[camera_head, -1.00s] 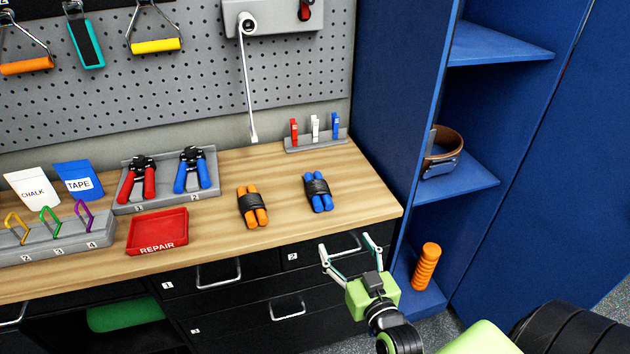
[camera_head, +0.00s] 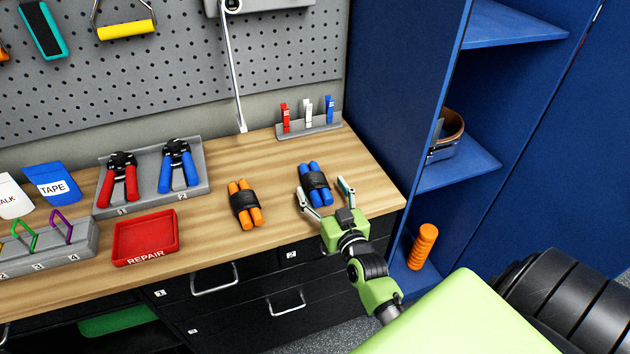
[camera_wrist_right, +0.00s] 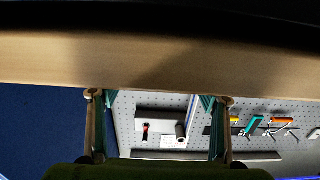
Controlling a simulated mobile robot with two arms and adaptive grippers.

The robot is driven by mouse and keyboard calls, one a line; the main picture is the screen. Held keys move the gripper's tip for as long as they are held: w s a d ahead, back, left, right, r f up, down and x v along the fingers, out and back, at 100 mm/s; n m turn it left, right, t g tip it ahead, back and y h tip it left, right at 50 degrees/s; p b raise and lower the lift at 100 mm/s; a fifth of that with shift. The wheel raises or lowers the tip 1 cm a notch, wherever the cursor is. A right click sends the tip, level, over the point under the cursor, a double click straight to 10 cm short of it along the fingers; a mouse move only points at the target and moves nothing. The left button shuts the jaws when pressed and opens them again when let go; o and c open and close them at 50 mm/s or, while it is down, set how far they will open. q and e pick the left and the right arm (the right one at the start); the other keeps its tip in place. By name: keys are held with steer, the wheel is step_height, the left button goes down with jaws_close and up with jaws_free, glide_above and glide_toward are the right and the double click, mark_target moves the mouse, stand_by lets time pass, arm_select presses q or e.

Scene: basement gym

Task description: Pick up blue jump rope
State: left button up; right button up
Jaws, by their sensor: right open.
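The blue jump rope (camera_head: 314,170) lies on the wooden bench top near its right end, a bundle of blue handles with black cord wrapped round the middle. My right gripper (camera_head: 321,187) is open, its two fingers spread at the near side of the blue rope. The left finger overlaps the rope's near left side in the picture; I cannot tell whether it touches. In the right wrist view my open fingers (camera_wrist_right: 159,99) have nothing visible between them, and the rope cannot be made out there. My left gripper is not in view.
An orange jump rope (camera_head: 244,188) lies just left of the blue one. A red repair tray (camera_head: 145,222) and a grey rack (camera_head: 205,183) of pliers-like tools stand further left. A clip holder (camera_head: 309,131) is behind. A blue cabinet (camera_head: 400,90) closes off the right.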

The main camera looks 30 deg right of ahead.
mark_target(311, 171)
steer(key=p+x, duration=0.1)
steer(key=x, duration=0.1)
steer(key=shift+w+r, duration=0.1)
steer(key=shift+w, duration=0.2)
steer(key=shift+x, duration=1.05)
steer(key=shift+w+d+f, duration=0.1)
steer(key=shift+w+f, duration=0.2)
steer(key=shift+w, duration=0.05)
steer(key=shift+s, duration=0.1)
steer(key=shift+c, duration=0.4)
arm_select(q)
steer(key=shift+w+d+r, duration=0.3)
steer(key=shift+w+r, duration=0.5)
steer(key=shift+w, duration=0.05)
arm_select(e)
steer(key=shift+r, duration=0.1)
steer(key=c, duration=1.3)
